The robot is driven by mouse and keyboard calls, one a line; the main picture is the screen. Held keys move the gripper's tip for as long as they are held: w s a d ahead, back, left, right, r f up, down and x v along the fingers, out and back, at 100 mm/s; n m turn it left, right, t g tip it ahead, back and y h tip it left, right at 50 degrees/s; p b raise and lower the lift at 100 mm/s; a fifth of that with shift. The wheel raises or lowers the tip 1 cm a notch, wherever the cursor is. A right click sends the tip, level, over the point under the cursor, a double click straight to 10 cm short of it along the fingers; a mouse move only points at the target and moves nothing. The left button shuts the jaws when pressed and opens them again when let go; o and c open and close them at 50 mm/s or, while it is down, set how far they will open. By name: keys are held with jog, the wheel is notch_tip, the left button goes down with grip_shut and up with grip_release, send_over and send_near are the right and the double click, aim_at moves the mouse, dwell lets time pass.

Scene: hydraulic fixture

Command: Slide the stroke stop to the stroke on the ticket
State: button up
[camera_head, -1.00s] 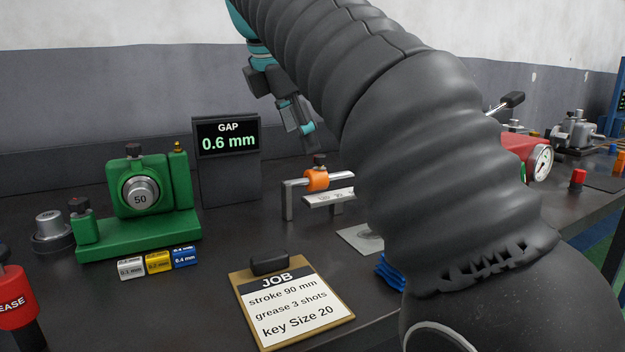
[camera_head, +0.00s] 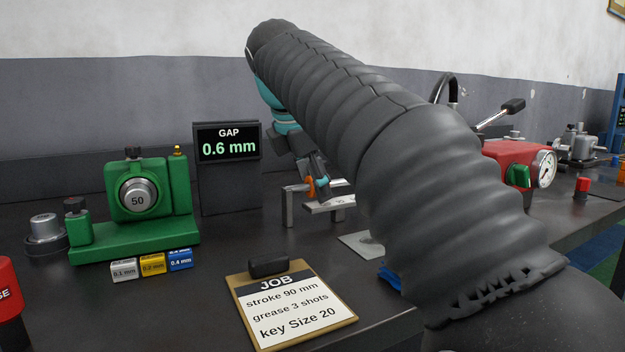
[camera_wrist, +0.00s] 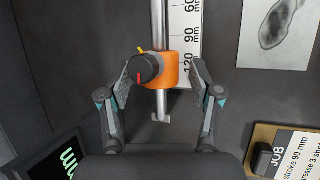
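The orange stroke stop (camera_wrist: 168,72) sits around a metal rod (camera_wrist: 160,25) in the wrist view, beside the 120 mm mark of the white scale (camera_wrist: 186,35). A black knob (camera_wrist: 147,68) with a red line is on its left side, with a small yellow mark near it. My gripper (camera_wrist: 162,80) is open, one finger on each side of the stop and knob, with a visible gap on the right. In the head view my gripper (camera_head: 318,188) is down at the rail and mostly hides the stop. The job ticket (camera_head: 290,305) reads stroke 90 mm.
A gap display (camera_head: 228,165) reading 0.6 mm stands behind. A green fixture (camera_head: 140,200) and several small labelled blocks (camera_head: 152,264) are at left. A red unit with a gauge (camera_head: 510,160) is at right. My arm hides part of the bench.

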grip_shut()
jog(key=shift+w+d+r+p, duration=0.2)
jog(key=shift+d+p, duration=0.25)
jog(key=shift+p, duration=0.25)
jog(key=shift+d, duration=0.25)
jog(key=shift+w+f, duration=0.1)
jog(key=shift+f, duration=0.1)
jog(key=shift+o, duration=0.7)
grip_release()
jog(key=v, duration=1.2)
